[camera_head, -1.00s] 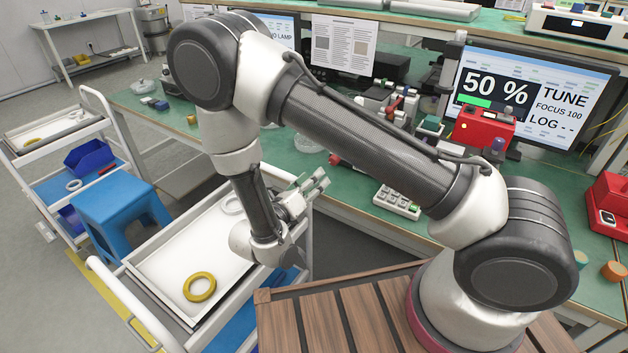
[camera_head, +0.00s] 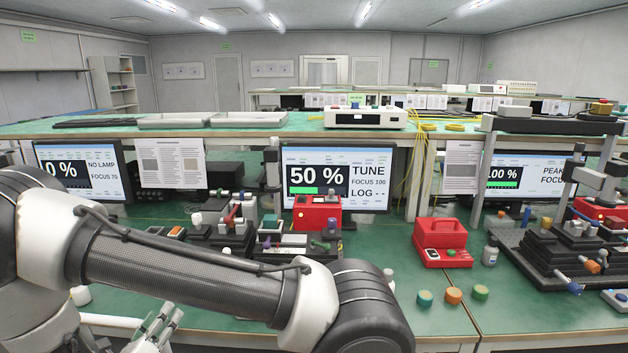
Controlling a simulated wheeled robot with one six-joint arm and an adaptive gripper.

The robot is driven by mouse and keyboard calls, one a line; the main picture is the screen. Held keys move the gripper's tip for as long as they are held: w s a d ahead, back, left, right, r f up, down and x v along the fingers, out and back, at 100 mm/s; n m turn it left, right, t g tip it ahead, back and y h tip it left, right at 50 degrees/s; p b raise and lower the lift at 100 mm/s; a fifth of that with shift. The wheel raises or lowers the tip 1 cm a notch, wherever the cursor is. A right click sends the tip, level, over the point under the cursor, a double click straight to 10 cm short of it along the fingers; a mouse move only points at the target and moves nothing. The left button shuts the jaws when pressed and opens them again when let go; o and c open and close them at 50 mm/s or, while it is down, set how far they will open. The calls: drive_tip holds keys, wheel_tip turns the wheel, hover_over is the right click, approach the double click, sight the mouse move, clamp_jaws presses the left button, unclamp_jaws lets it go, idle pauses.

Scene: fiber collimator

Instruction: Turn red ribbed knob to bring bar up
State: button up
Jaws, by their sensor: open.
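The middle monitor (camera_head: 337,178) reads 50 %, TUNE, FOCUS 100, with a short green bar (camera_head: 304,190) under the number. A bench setup with a red box (camera_head: 317,212) stands in front of it. A small red part (camera_head: 231,214) shows on the setup to its left; its ribs are too small to make out, so I cannot tell if it is the red ribbed knob. My gripper (camera_head: 160,322) is open and empty at the bottom left, low at the bench's near side and apart from the setup. My arm hides part of the bench.
A red case (camera_head: 441,240), a bottle (camera_head: 490,252) and small coloured caps (camera_head: 453,295) stand right of centre. Another setup (camera_head: 560,255) fills the far right. Some green bench top is clear.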

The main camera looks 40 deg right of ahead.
drive_tip(key=shift+d, duration=0.1)
idle(0.6)
drive_tip(key=w+d+m, duration=0.1)
drive_tip(key=d+m, duration=0.1)
drive_tip(key=d, duration=0.1)
drive_tip(key=shift+w+g+h, duration=0.3)
drive_tip(key=shift+w+g, duration=0.1)
drive_tip(key=shift+w+d+r+m, duration=0.15)
drive_tip(key=shift+w+m, duration=0.1)
drive_tip(key=shift+m, duration=0.75)
drive_tip(key=m, duration=0.4)
drive_tip(key=shift+w+a+t, duration=0.3)
drive_tip(key=shift+t, duration=0.1)
drive_tip(key=shift+w+d+m, duration=0.1)
drive_tip(key=shift+d+m, duration=0.05)
drive_tip(key=shift+m, duration=0.25)
drive_tip(key=x, duration=0.7)
drive_tip(key=shift+w+f, duration=0.2)
drive_tip(key=shift+w, duration=0.1)
drive_tip(key=shift+d, duration=0.1)
